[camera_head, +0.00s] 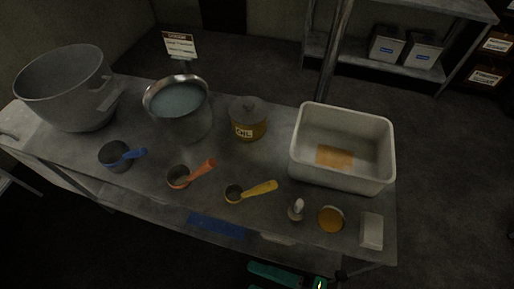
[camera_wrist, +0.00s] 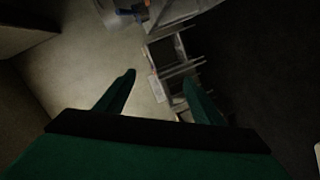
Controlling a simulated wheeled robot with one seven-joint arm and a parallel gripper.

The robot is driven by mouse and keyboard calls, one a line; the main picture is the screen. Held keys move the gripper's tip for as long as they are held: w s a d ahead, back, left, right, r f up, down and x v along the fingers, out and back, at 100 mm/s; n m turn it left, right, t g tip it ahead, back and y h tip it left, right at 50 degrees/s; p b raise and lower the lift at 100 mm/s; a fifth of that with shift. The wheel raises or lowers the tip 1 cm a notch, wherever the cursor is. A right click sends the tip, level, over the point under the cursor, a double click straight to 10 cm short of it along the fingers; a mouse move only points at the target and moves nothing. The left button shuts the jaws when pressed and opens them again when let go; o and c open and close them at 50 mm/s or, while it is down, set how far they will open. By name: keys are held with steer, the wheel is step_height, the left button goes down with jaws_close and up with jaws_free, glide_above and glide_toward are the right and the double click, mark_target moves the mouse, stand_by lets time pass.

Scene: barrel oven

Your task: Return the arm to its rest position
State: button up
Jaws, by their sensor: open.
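My gripper (camera_wrist: 160,88) shows in the wrist view with its two green fingers spread apart and nothing between them. Beyond the fingers are the floor and a metal frame. In the head view, a green part of my arm (camera_head: 285,275) shows at the bottom edge, in front of the table's near side. The gripper's fingertips cannot be made out in the head view.
A metal table (camera_head: 140,185) holds a large grey pot (camera_head: 65,90), a steel pot with liquid (camera_head: 180,125), an oil jar (camera_head: 248,118), a white bin (camera_head: 345,178), and blue (camera_head: 115,157), red (camera_head: 180,177) and yellow (camera_head: 250,192) scoops. A shelf (camera_head: 400,65) stands behind.

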steer(key=f+m+t+h, duration=0.1)
steer(key=m+t+h, duration=0.2)
steer(key=m, duration=0.5)
steer(key=f+m+t+h, duration=0.2)
steer(key=m+h, duration=0.4)
steer(key=m, duration=0.3)
steer(key=w+a+f+m+t+h, duration=0.1)
steer(key=m+t+h, duration=0.3)
steer(key=m, duration=0.5)
steer(key=shift+w+f+h, duration=0.1)
steer(key=shift+f+h, duration=0.6)
steer(key=shift+s+t, duration=0.2)
steer(key=shift+t, duration=0.1)
steer(key=shift+w, duration=0.1)
